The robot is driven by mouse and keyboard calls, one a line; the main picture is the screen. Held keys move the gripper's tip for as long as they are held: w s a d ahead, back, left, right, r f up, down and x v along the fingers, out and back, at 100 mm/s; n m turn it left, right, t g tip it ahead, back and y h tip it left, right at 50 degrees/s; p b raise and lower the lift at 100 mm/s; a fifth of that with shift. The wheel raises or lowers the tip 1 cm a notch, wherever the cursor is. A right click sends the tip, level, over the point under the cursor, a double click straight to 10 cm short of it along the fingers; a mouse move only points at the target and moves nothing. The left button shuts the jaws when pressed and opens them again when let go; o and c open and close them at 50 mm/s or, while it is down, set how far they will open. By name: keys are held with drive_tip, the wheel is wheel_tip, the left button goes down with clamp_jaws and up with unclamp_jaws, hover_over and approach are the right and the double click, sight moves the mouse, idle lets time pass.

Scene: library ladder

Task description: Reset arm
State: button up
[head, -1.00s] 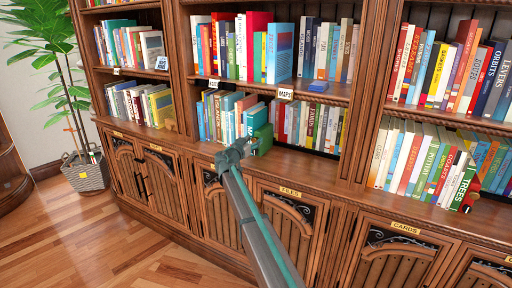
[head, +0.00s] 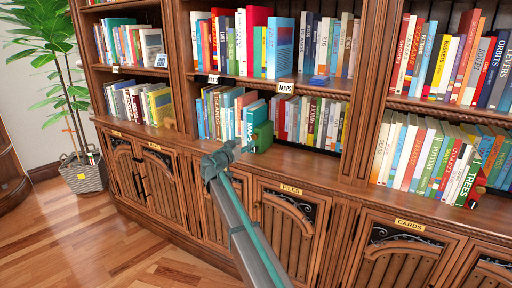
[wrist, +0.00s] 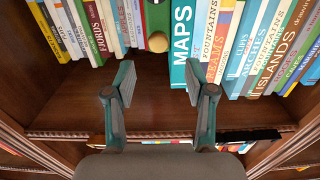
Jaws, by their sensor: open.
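My gripper (wrist: 158,85) is open and empty in the wrist view, its two fingers spread wide. Between and beyond the fingertips are a teal book marked MAPS (wrist: 182,45) and a green object with a round yellowish knob (wrist: 157,41), both apart from the fingers. In the head view my gripper (head: 217,160) hangs in front of the lower shelf, just left of and below the green object (head: 262,136). My arm reaches up to it from the bottom of the picture.
The bookcase has rows of books on its upper shelf (head: 300,78) and lower shelf. Cabinet doors labelled FILES (head: 291,190) and CARDS (head: 410,223) stand below. A potted plant (head: 84,176) stands at the left. The wooden floor (head: 60,240) is clear.

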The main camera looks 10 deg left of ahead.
drive_tip(key=shift+s+a, duration=0.1)
drive_tip(key=shift+s, duration=0.2)
drive_tip(key=s+d+f+n+g+y+p, duration=0.1)
drive_tip(key=s+d+f+n+g, duration=0.25)
drive_tip(key=s+d+f, duration=0.6)
drive_tip(key=s+d+f+n+g+y+p, duration=0.15)
drive_tip(key=s+d+f+g, duration=0.3)
drive_tip(key=s+f, duration=1)
drive_tip(key=s+d+f+n+g+y+p, duration=0.1)
drive_tip(key=s+d+f+n+g, duration=0.35)
drive_tip(key=f, duration=1.45)
drive_tip(key=s+d+f+m+g+y+p, duration=0.1)
drive_tip(key=s+d+f+g, duration=0.25)
drive_tip(key=s, duration=0.65)
drive_tip(key=s+d+f+m+g+p, duration=0.15)
drive_tip(key=s+d+f, duration=0.35)
drive_tip(key=s, duration=0.5)
drive_tip(key=s+d+m+g+y+p, duration=0.1)
drive_tip(key=s+d+g+p, duration=0.1)
drive_tip(key=s, duration=1.1)
drive_tip(key=s+d+f+m+g+y+p, duration=0.1)
drive_tip(key=s+d+g+y+p, duration=0.1)
drive_tip(key=s, duration=1.1)
drive_tip(key=shift+s+d+f+g+p, duration=0.3)
drive_tip(key=shift+d+g+p, duration=0.15)
drive_tip(key=shift+d+g, duration=0.45)
